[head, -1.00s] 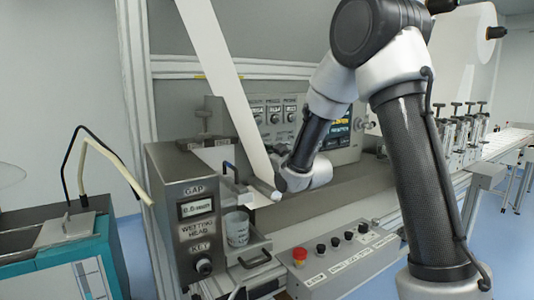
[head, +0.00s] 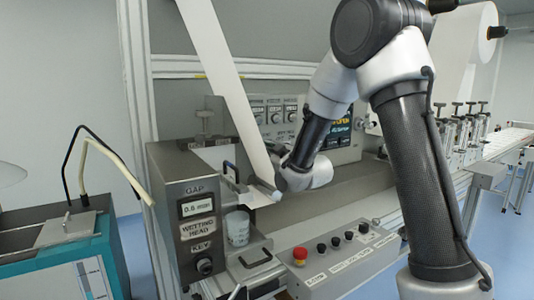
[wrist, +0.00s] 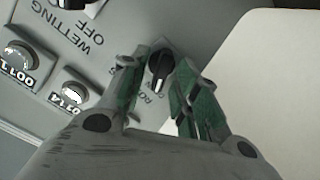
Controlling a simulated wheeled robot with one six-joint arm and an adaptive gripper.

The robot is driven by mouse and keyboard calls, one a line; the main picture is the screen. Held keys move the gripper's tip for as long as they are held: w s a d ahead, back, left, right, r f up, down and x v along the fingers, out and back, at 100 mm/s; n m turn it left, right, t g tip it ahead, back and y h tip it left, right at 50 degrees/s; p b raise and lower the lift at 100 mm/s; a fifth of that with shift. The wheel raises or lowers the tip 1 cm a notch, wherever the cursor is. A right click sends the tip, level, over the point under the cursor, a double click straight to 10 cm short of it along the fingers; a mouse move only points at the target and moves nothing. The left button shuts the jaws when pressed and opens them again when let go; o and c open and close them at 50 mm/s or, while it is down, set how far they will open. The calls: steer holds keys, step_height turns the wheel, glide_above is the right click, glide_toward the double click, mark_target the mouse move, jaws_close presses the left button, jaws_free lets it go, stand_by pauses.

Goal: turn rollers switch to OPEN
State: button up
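The rollers switch (wrist: 160,68) is a black knob with a pale pointer line on a grey panel in the wrist view. Its label is partly hidden, with "RO" readable beside it, so I cannot read the set position for sure. My gripper (wrist: 158,66) has its two green-padded fingers apart, one on each side of the knob. A gap shows between the knob and the right finger; contact on the left is unclear. In the head view the control panel (head: 275,113) stands behind my arm, which hides the switch and the fingertips.
A WETTING switch marked OFF (wrist: 88,5) and two round knobs (wrist: 22,55) (wrist: 73,95) sit left on the panel. A pale sheet (wrist: 260,70) fills the wrist view's right. The grey wetting-head box (head: 190,225) and button box (head: 345,258) stand in front of the machine.

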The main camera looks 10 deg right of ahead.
steer(key=v, duration=0.7)
steer(key=shift+s, duration=0.2)
steer(key=shift+d+r, duration=0.1)
steer(key=s+d+m+g+h, duration=0.35)
steer(key=s+d, duration=0.25)
steer(key=s, duration=0.5)
steer(key=s+d+m+g+h, duration=0.2)
steer(key=s+d+m+g, duration=0.3)
steer(key=s, duration=0.6)
steer(key=s+d+f+m+g, duration=0.1)
steer(key=s+g, duration=0.3)
steer(key=s, duration=1)
steer(key=shift+s+d+f, duration=0.35)
steer(key=shift+d+f, duration=0.1)
steer(key=shift+f, duration=0.1)
steer(key=shift+g, duration=0.25)
